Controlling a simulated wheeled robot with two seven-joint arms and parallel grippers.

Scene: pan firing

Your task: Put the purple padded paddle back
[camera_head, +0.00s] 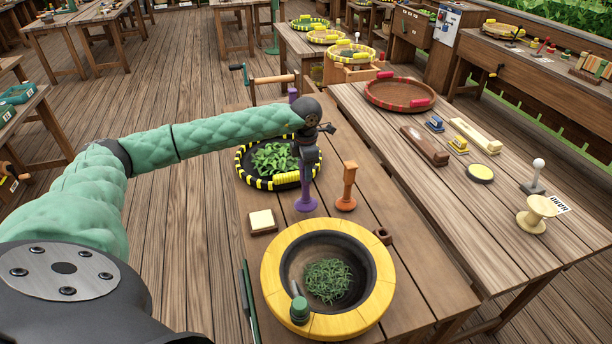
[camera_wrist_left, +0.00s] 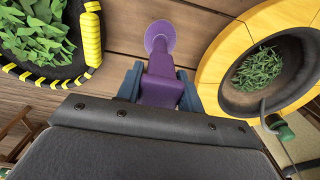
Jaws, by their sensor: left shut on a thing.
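The purple padded paddle (camera_head: 305,199) is upright beside the orange paddle (camera_head: 345,188), its round purple end down close to the table. I cannot tell whether that end touches the wood. My left gripper (camera_head: 307,162) comes down on it from above and is shut on its upper part. In the left wrist view the paddle (camera_wrist_left: 160,44) sticks out from between the two dark blue fingers (camera_wrist_left: 160,88), with its round end farthest away. The fingers hide part of its grip. My right gripper is not in view.
A yellow-rimmed pan (camera_head: 278,290) with green leaves stands in front. A black-and-yellow tray (camera_head: 243,176) of leaves is behind and left of the paddle. A small block with a pale top (camera_head: 262,221) lies left. A second table (camera_head: 480,205) with tools is at right.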

